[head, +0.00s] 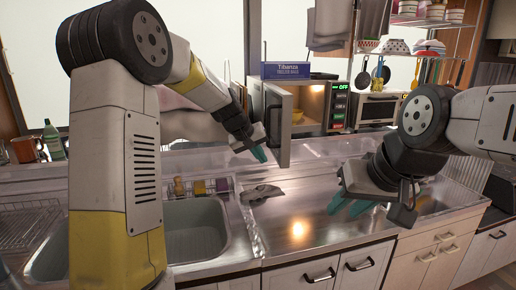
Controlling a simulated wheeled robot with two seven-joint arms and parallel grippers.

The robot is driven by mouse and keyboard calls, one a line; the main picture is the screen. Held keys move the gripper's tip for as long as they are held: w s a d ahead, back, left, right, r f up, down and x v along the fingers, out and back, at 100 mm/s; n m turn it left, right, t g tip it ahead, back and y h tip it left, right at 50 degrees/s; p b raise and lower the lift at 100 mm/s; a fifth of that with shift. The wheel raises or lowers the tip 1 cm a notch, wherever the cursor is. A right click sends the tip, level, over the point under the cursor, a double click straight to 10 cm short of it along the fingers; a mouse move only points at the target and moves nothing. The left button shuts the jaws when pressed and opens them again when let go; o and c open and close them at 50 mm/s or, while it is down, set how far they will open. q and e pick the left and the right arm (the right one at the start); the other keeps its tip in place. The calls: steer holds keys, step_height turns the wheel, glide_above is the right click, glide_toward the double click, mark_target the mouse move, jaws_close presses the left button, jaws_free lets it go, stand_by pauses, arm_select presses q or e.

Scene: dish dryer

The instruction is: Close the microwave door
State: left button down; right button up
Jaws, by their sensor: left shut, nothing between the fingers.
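The microwave (338,106) stands at the back of the counter, with a lit interior and a green display on its right side. Its door (284,128) is open, hinged on the left and swung out toward me. My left gripper (258,154) is shut and empty, close to the outer left side of the door. I cannot tell whether it touches the door. My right gripper (349,209) hangs over the counter at the front right, apart from the microwave. Its green fingers look apart with nothing between them.
A sink (196,232) lies at the front left and a grey cloth (262,192) on the counter (300,215). A blue box (285,69) sits on top of the microwave. A toaster oven (377,108) stands to its right, below a dish rack. The counter before the microwave is mostly clear.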

mark_target(279, 164)
arm_select(q)
steer(key=shift+w+d+f, duration=0.1)
steer(key=shift+w+d, duration=0.1)
steer(key=shift+d, duration=0.5)
steer(key=shift+w+d+f, duration=0.1)
steer(key=shift+w+d, duration=0.15)
steer(key=shift+d, duration=0.4)
steer(key=shift+w+d+f, duration=0.1)
steer(key=shift+w+d, duration=0.1)
steer(key=shift+d, duration=0.5)
steer(key=shift+d, duration=0.1)
